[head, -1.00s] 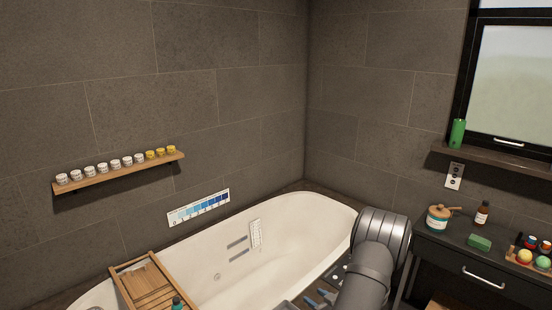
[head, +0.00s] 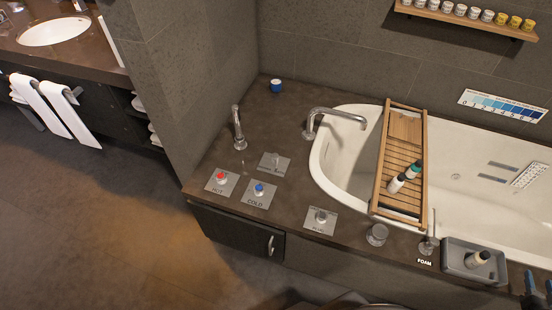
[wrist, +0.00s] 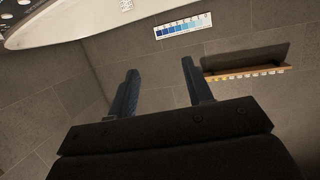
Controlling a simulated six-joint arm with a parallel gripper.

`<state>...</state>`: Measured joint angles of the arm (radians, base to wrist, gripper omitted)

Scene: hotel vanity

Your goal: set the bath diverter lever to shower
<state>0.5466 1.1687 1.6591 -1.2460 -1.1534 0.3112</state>
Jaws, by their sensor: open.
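A grey plate (head: 274,162) with a small metal control on it is set in the dark tub deck in the head view, behind the hot and cold knobs. Another plate (head: 320,219) with a metal control sits nearer the front edge. Their lettering is too small to read surely, so I cannot tell which one is the diverter lever or its setting. My gripper (wrist: 160,68) is open and empty in the wrist view, facing the wall. Its fingers (head: 538,285) show at the head view's bottom right corner, far from both plates.
The red hot knob (head: 221,177), blue cold knob (head: 259,189), hand shower (head: 238,130) and spout (head: 335,114) stand on the deck. A wooden caddy (head: 388,150) with bottles spans the tub (head: 470,155). A grey tray (head: 455,262) sits at the front edge.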

